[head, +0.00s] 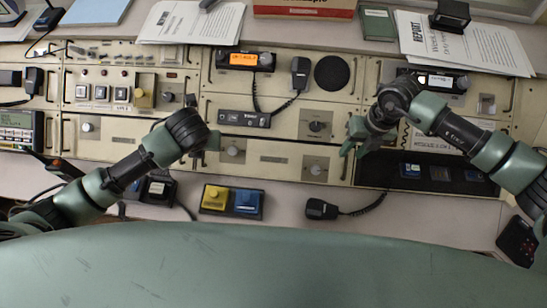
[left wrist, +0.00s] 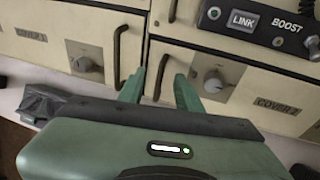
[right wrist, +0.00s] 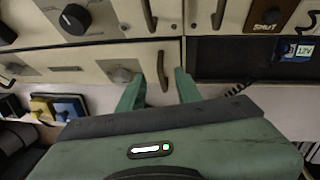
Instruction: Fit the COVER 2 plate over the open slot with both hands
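The COVER 2 plate (head: 272,172) is a long cream panel with two knobs, lying in the lower row of the console. Its label side also shows in the left wrist view (left wrist: 252,88). The open slot (head: 396,180) is the dark bay to its right, with several small modules inside; it shows in the right wrist view (right wrist: 222,58). My left gripper (left wrist: 158,82) is open, its fingers on either side of the plate's left handle (left wrist: 160,76). My right gripper (right wrist: 162,80) is open, its fingers on either side of the plate's right handle (right wrist: 162,72).
The COVER 1 panel (left wrist: 32,48) adjoins on the left. A yellow and blue button box (head: 231,201) and a hand microphone (head: 321,209) lie on the ledge below. A coiled cord (right wrist: 290,42) hangs at the slot. Radio units (head: 243,119) sit above the plate.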

